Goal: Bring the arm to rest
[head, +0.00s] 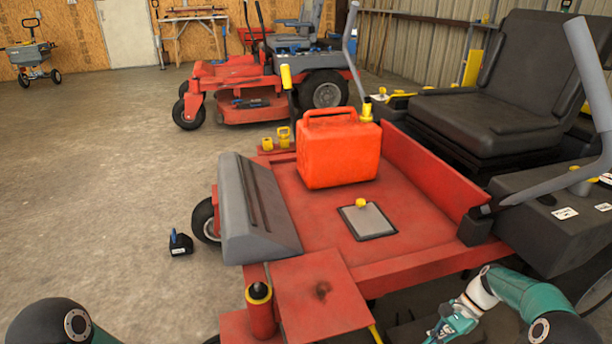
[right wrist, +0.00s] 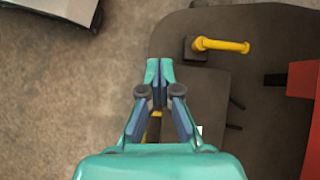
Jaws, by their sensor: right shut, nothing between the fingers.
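My right gripper (head: 448,328) is low at the bottom right of the head view, beside the front mower's red deck and below its seat. In the right wrist view my right gripper (right wrist: 160,72) is shut with its fingertips together and nothing between them. Below it lies a dark flat mower part (right wrist: 215,95) with a yellow handle (right wrist: 222,45) up and to the right of the fingertips. Of my left arm only a dark joint shows at the bottom left of the head view; its gripper is out of the picture.
A red mower deck (head: 290,215) fills the middle, with an orange fuel can (head: 338,155) upright on it. A black seat (head: 490,120) and grey levers (head: 590,75) stand at the right. A small black-and-blue object (head: 180,243) lies on the floor. Open floor (head: 90,150) spreads left.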

